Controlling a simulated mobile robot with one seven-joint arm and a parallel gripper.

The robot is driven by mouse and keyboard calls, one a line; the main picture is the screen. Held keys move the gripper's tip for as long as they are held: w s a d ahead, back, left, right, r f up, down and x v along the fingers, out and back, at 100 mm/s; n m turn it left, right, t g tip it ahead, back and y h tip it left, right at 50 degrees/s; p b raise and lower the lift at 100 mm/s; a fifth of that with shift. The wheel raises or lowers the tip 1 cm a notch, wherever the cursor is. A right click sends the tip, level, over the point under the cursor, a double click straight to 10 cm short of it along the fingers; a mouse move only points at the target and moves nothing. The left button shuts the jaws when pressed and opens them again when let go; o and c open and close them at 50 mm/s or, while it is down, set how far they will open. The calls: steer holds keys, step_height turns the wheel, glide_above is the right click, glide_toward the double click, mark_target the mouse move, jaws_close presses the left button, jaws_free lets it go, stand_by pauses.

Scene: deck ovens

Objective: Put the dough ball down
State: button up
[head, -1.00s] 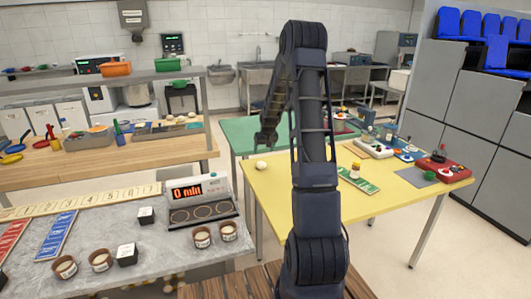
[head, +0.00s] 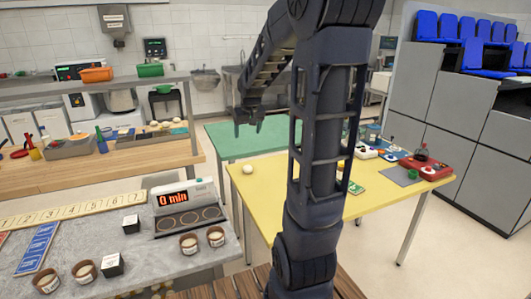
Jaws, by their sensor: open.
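A pale dough ball (head: 247,169) rests on the far left part of the yellow table (head: 262,209), near its left edge. My gripper (head: 248,130) is open and empty. In the picture it appears above the dough ball, in front of the green table (head: 219,139), with a clear gap between them. My arm hides part of the yellow table's middle.
A grey counter on the left holds a timer unit (head: 186,207) reading "0 min", several small tubs and dark cubes. A red box (head: 424,167) and other items crowd the yellow table's right side. The table around the dough ball is clear.

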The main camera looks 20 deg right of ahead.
steer(key=s+a+r, duration=0.1)
steer(key=s+a, duration=0.1)
steer(key=s, duration=1.1)
steer(key=s+a+r, duration=0.1)
steer(key=s+r, duration=0.1)
steer(key=s, duration=1.2)
steer(key=shift+a+r, duration=0.25)
steer(key=shift+a, duration=0.1)
